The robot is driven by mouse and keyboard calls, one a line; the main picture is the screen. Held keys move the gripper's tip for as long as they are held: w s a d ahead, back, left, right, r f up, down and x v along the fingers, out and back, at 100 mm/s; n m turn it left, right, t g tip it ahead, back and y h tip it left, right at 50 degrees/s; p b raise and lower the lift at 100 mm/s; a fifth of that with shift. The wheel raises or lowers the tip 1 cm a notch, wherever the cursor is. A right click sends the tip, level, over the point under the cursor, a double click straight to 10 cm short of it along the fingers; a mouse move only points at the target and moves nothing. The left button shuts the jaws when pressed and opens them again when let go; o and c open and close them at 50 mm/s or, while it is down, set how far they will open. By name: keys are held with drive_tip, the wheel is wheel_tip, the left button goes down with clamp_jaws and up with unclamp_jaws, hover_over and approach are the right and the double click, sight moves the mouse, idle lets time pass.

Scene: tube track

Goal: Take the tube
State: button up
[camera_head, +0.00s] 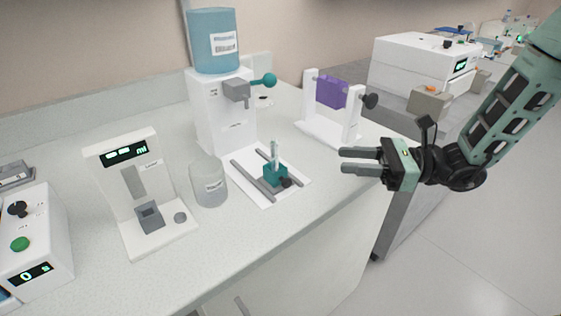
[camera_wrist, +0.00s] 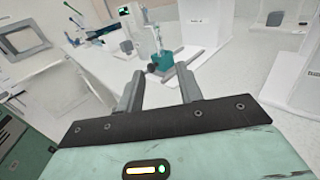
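The tube (camera_head: 275,154) is a slim, pale, clear piece standing upright in a teal holder (camera_head: 275,176). The holder sits on a white base with two grey rails (camera_head: 253,176), in front of the water dispenser. In the wrist view the teal holder (camera_wrist: 162,61) shows beyond my fingertips, and the tube (camera_wrist: 158,40) seems to rise from it, small and blurred. My gripper (camera_head: 343,160) is open and empty, to the right of the holder and apart from it, near the counter's front edge.
A dispenser with a blue tank (camera_head: 213,42) stands behind the holder. A clear beaker (camera_head: 208,184) and a white device with a display (camera_head: 128,165) stand left. A white stand with a purple block (camera_head: 331,92) is behind right. The counter between holder and front edge is clear.

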sight(275, 156)
drive_tip(key=a, duration=0.5)
drive_tip(key=w+a+p, duration=0.1)
drive_tip(key=a, duration=0.4)
drive_tip(key=w+a, duration=0.1)
drive_tip(key=a, duration=0.4)
drive_tip(key=shift+w+a+p, duration=0.1)
drive_tip(key=shift+w+p, duration=0.1)
drive_tip(key=shift+p, duration=0.15)
clamp_jaws()
